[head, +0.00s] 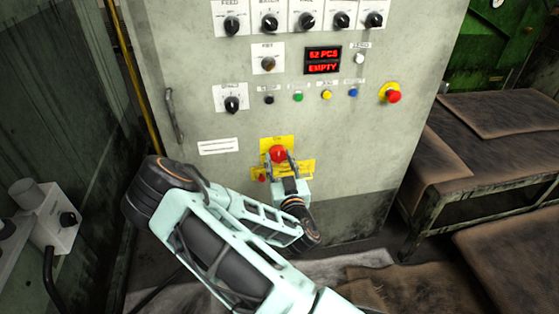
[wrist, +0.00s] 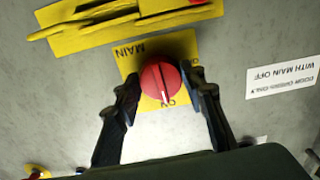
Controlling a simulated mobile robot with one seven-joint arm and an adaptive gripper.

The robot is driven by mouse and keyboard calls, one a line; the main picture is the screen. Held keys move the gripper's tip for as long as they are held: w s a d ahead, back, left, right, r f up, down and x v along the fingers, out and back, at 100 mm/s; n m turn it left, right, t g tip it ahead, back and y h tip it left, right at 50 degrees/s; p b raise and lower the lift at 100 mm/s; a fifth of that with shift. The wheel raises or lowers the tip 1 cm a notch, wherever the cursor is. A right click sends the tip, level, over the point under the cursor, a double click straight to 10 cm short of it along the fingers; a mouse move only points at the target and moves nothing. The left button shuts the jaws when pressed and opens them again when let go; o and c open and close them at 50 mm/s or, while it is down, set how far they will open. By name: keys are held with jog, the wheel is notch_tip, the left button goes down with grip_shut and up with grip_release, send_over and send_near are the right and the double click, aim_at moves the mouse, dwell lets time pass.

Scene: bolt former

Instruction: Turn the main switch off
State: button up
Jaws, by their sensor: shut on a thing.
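The main switch is a round red knob (head: 278,153) on a yellow plate low on the grey cabinet front. In the wrist view the knob (wrist: 160,78) appears upside down, with the label MAIN on one side. Its white pointer line points at the ON mark. My gripper (head: 280,160) is at the knob, its two dark fingers on either side. In the wrist view my gripper (wrist: 162,76) is shut on the knob. The fingers hide parts of the yellow plate.
A yellow bar-shaped piece (wrist: 100,22) is beside the switch. A red emergency button (head: 394,97), small coloured buttons (head: 298,97) and a red display (head: 323,60) are higher on the cabinet. A door handle (head: 173,115) is left. A dark table (head: 490,115) stands right.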

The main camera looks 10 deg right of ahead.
jog(key=n, duration=0.9)
jog(key=shift+b, duration=0.4)
jog(key=n, duration=0.4)
jog(key=shift+d+r, duration=0.1)
jog(key=shift+n, duration=2.2)
jog(key=shift+r, duration=0.1)
jog(key=o, duration=1.2)
jog(key=shift+c, duration=0.2)
